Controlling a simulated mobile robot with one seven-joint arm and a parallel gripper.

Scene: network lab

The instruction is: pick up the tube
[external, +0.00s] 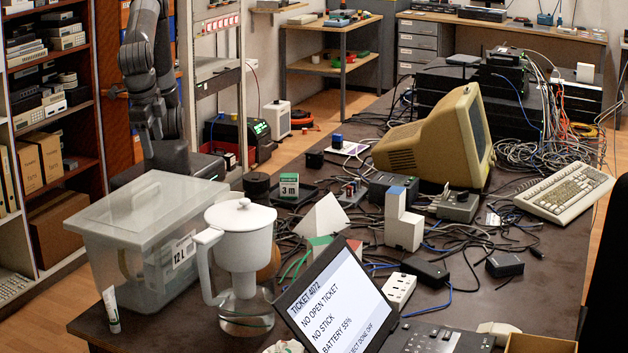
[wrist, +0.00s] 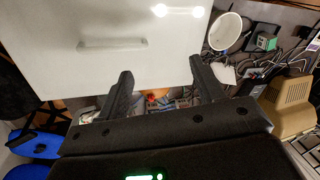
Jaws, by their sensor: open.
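A small white tube (external: 111,310) with green marking stands nearly upright at the front left corner of the dark table, beside the clear plastic box. I cannot make it out in the wrist view. My gripper (wrist: 160,68) is open, with its two dark fingers apart and nothing seen between them. In the wrist view the pale box lid (wrist: 60,60) with its handle lies beyond the fingers. In the external view my arm is folded behind the box at the left, well away from the tube; its fingers are hard to make out there.
The lidded 12 L box (external: 130,255) and a white pitcher (external: 240,250) stand close to the tube. A laptop (external: 340,305), cables, adapters and a beige monitor (external: 430,140) crowd the table. Shelves (external: 75,150) stand at the left. The table's front edge is near the tube.

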